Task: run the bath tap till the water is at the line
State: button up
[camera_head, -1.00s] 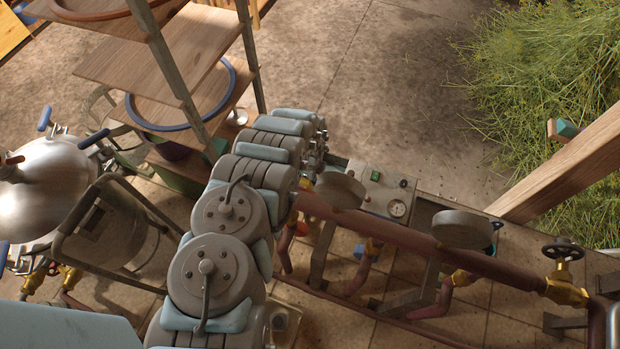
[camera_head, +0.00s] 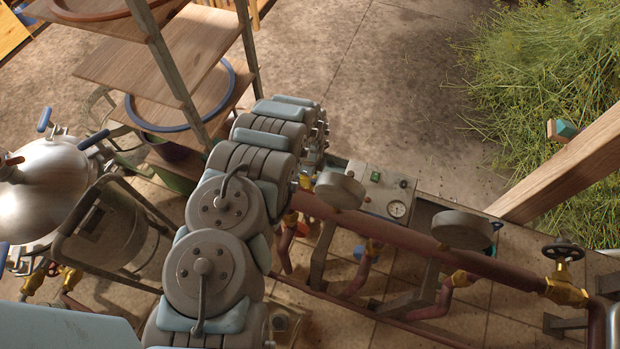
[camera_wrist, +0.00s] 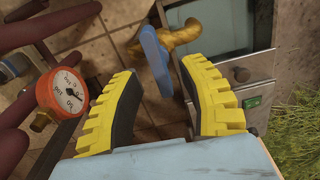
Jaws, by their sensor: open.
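In the wrist view, a tap with a blue lever handle (camera_wrist: 154,60) and a brass body (camera_wrist: 182,38) lies just beyond my fingertips. My gripper (camera_wrist: 158,68) is open, with its yellow and black fingers apart and nothing held between them. The blue lever shows in the gap between the fingers, nearer the right finger; I cannot tell whether they touch. A metal-walled tank (camera_wrist: 262,35) with a dark bluish inside, apparently the bath, is behind the tap at the upper right. I cannot make out a water line. In the head view, my arm hides the gripper and tap.
A red-rimmed gauge (camera_wrist: 62,92) stands close to my left finger. A grey panel with a green switch (camera_wrist: 252,102) is at the right. In the head view, a reddish pipe (camera_head: 400,235) with a brass valve (camera_head: 565,285) runs right of my arm. Wooden shelves (camera_head: 150,75) stand behind it.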

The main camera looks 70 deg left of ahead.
notch_tip(320, 180, up, 6)
jog(key=shift+r, duration=0.1)
jog(key=shift+w+a+r, duration=0.1)
jog(key=shift+a+r, duration=0.15)
jog(key=shift+r, duration=0.75)
jog(key=shift+d+r, duration=0.2)
jog(key=shift+r, duration=0.35)
jog(key=shift+r, duration=0.1)
